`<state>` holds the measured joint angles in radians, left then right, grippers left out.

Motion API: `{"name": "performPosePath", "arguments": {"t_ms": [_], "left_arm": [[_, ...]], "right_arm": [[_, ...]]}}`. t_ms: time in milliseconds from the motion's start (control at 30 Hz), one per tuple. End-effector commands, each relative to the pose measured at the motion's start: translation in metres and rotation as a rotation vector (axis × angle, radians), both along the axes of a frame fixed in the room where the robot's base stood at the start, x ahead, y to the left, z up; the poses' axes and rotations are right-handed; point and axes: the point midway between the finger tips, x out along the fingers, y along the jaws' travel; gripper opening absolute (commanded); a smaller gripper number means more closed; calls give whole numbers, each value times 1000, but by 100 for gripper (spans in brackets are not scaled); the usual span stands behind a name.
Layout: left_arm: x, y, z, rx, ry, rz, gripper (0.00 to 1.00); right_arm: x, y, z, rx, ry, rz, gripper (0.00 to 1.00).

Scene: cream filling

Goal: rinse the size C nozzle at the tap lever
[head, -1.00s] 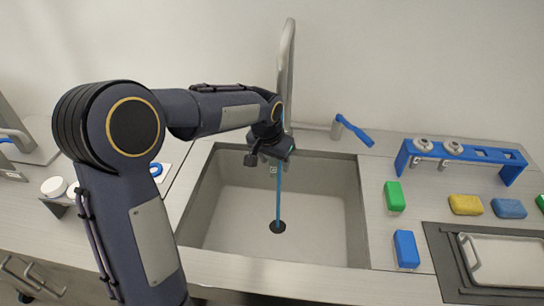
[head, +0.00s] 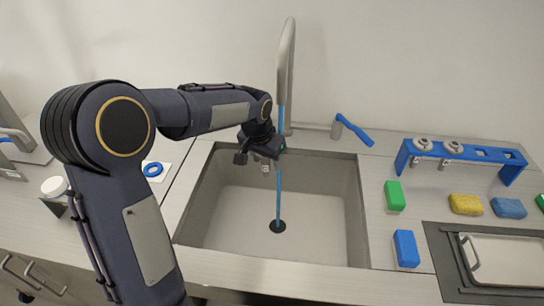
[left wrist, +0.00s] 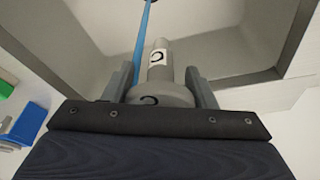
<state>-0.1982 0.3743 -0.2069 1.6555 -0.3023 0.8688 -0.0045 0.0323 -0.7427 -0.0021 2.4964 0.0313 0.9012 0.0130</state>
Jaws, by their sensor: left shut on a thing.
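My left gripper (head: 268,158) is over the sink, just left of the blue water stream (head: 279,190). In the left wrist view its fingers (left wrist: 160,85) are shut on a grey nozzle (left wrist: 160,62) marked with a C. In the head view only the small tip of the nozzle shows below the gripper. The stream falls from the tall curved tap (head: 287,60) to the drain. In the wrist view the stream passes close to the nozzle; I cannot tell whether it touches. The blue tap lever (head: 354,130) is right of the tap. My right gripper is not in view.
The sink (head: 330,258) is otherwise empty around its drain (head: 277,226). To its right are a blue rack (head: 463,152) holding nozzles, green, yellow and blue blocks, and a tray (head: 508,262).

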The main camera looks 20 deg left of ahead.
Motion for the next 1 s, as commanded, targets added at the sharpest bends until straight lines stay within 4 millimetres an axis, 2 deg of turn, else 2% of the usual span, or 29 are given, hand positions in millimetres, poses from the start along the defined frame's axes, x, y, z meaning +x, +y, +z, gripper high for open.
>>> {"name": "performPosePath", "arguments": {"t_ms": [700, 1000], "left_arm": [[-42, 38, 0, -1, -2, 2, 22], [-46, 41, 0, 0, -1, 0, 22]], "right_arm": [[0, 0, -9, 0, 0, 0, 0], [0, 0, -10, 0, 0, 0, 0]]}}
